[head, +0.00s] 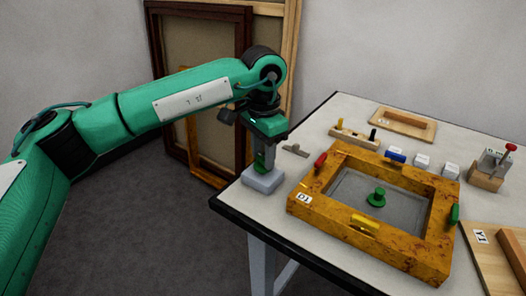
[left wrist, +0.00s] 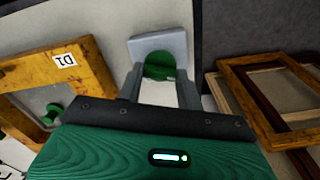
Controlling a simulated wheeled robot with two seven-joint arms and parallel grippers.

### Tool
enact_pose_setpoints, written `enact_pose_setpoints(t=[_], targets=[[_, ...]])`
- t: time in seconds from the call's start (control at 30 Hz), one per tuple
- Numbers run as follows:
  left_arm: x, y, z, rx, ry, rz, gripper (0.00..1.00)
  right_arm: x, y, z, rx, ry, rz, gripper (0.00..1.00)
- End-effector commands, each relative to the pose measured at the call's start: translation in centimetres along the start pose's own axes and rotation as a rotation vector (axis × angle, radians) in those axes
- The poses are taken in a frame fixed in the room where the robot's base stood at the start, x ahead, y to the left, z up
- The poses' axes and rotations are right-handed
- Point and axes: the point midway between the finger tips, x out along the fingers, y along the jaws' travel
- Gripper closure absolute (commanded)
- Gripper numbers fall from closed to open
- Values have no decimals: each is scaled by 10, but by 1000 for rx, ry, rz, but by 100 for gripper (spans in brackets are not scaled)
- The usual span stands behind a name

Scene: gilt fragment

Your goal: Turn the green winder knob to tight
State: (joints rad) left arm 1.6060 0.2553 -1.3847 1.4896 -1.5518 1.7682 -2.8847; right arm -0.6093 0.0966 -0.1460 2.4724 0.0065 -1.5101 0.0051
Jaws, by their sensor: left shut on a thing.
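A green knob (left wrist: 160,66) stands on a pale grey block (head: 263,181) near the table's left edge; I take it for the winder knob. The block also shows in the left wrist view (left wrist: 150,45). My left gripper (head: 264,158) points down over the block, shut on the green knob, with one finger (left wrist: 187,92) on either side of it. The fingers partly hide the knob in the head view. I cannot read any tight mark or the knob's angle. My right gripper is not in view.
A gilt frame (head: 325,213) labelled D1 lies right of the block, with red, blue, yellow and green pieces on its sides. Another green knob (head: 377,198) stands inside it. Small white blocks (head: 422,161) sit behind. Picture frames (head: 200,90) lean against the wall.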

Motion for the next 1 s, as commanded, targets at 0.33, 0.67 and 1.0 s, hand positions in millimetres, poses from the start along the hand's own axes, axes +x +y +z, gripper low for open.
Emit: enact_pose_setpoints(t=[0.33, 0.67, 1.0], targets=[[-3, -1, -1, 20, 6, -3, 86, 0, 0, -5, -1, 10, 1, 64], [-2, -1, 0, 19, 5, -2, 42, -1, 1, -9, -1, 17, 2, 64], [-6, 0, 0, 20, 2, -2, 42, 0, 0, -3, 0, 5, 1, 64]])
